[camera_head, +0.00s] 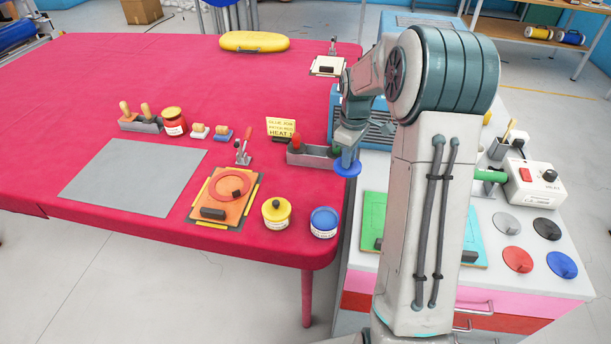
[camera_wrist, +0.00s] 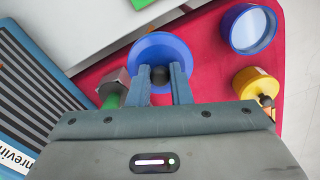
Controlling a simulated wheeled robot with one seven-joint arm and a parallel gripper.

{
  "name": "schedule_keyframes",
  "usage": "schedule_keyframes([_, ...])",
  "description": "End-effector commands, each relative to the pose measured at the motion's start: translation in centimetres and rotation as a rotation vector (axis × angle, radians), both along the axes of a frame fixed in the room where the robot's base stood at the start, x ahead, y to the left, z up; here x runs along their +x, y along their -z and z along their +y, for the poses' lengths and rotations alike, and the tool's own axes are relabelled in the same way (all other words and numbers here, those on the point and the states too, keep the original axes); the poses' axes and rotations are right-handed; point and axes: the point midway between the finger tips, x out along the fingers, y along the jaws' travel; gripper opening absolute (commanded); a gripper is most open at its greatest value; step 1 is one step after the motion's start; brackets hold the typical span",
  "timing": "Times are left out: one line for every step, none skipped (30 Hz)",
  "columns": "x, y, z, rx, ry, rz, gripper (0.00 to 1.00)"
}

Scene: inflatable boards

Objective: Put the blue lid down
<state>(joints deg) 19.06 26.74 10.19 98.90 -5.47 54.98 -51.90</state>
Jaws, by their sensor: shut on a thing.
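The blue lid (camera_head: 347,170) hangs below my gripper (camera_head: 350,148), over the right end of the red table. In the wrist view my gripper (camera_wrist: 160,78) is shut on the dark knob of the blue lid (camera_wrist: 152,48). The blue pot (camera_head: 324,222) stands open on the table near its front right corner. It also shows open in the wrist view (camera_wrist: 248,28), apart from the lid.
A yellow pot (camera_head: 276,213) with its lid on stands left of the blue pot. A grey tray (camera_head: 313,155) with coloured-handled tools is beside the held lid. My arm hides part of the white cabinet top (camera_head: 487,225). A grey mat (camera_head: 135,177) lies left.

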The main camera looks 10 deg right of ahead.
Motion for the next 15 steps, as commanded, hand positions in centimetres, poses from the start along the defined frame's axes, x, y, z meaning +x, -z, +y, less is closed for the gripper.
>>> schedule_keyframes([0.2, 0.4, 0.7, 0.001, -0.002, 0.004, 0.0])
schedule_keyframes([0.4, 0.7, 1.1, 0.002, -0.002, 0.004, 0.0])
schedule_keyframes([0.7, 1.2, 1.9, 0.002, -0.002, 0.004, 0.0])
schedule_keyframes([0.9, 1.6, 2.5, 0.002, -0.002, 0.005, 0.0])
schedule_keyframes([1.2, 2.0, 3.1, 0.002, -0.001, 0.005, 0.0])
schedule_keyframes([1.5, 2.6, 4.0, 0.002, -0.001, 0.004, 0.0])
schedule_keyframes([1.8, 3.0, 4.6, 0.002, 0.0, 0.005, 0.0])
schedule_keyframes([2.0, 3.4, 5.3, 0.001, -0.002, 0.004, 0.0])
schedule_keyframes([2.3, 4.0, 6.1, 0.001, -0.001, 0.004, 0.0])
schedule_keyframes([2.6, 4.3, 6.7, 0.001, -0.001, 0.004, 0.0])
schedule_keyframes([2.8, 4.7, 7.3, 0.0, 0.0, 0.004, 0.0])
schedule_keyframes([3.1, 5.2, 8.0, 0.0, -0.001, 0.003, 0.0])
schedule_keyframes([3.3, 5.4, 8.4, 0.001, 0.001, 0.002, 0.0])
schedule_keyframes([3.5, 5.7, 8.8, 0.001, 0.001, 0.002, 0.0])
schedule_keyframes([3.7, 6.0, 9.3, 0.0, 0.001, 0.003, 0.0])
